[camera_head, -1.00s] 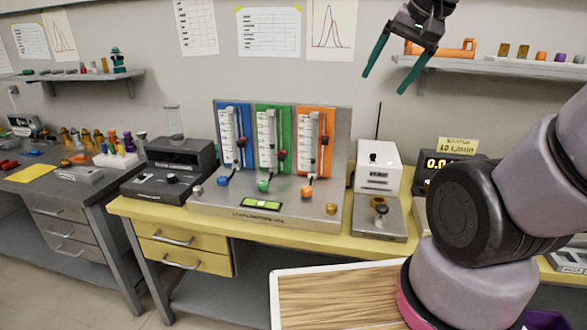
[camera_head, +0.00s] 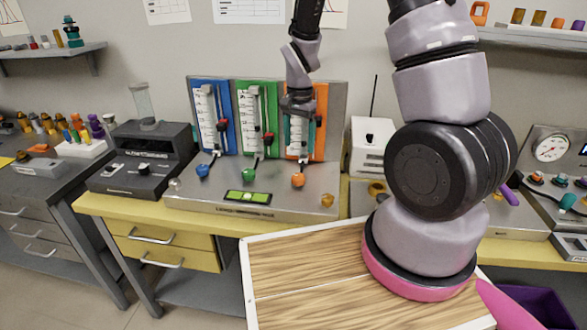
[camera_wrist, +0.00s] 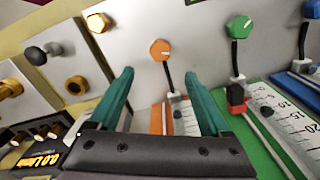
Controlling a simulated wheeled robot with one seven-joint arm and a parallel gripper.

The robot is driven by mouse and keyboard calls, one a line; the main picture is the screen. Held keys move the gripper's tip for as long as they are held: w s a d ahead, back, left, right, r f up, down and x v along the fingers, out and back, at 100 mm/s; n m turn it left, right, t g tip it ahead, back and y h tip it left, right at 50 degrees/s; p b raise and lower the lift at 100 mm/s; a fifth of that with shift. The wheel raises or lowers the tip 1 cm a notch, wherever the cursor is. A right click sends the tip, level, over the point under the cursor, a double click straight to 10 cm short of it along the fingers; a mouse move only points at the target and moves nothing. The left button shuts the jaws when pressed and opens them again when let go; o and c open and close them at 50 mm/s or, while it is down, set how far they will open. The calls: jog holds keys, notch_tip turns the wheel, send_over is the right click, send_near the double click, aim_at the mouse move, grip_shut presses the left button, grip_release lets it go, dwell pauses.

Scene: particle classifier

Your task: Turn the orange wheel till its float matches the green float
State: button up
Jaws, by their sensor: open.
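The orange wheel (camera_head: 298,180) is a small knob at the foot of the orange panel (camera_head: 320,135). The green wheel (camera_head: 248,174) sits to its left, below the green panel (camera_head: 271,100). A red-and-black piece (camera_head: 267,137) shows beside the green scale; a similar one at the orange panel (camera_head: 319,120) sits higher. I cannot tell exact float readings. My gripper (camera_head: 296,148) is open and empty before the orange panel, above the orange wheel. In the wrist view, the orange wheel (camera_wrist: 160,50) appears beyond and between my open fingertips (camera_wrist: 158,74), apparently untouched. My gripper partly hides the orange scale.
The blue wheel (camera_head: 202,171) is at the left of the same metal stand. A green level display (camera_head: 247,197) and a brass knob (camera_head: 327,200) are on its front. A white box (camera_head: 370,140) stands close on the right. A dark device (camera_head: 142,160) stands left.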

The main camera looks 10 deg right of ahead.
aim_at(298, 176)
notch_tip(298, 176, down, 11)
dwell(0.5)
grip_shut()
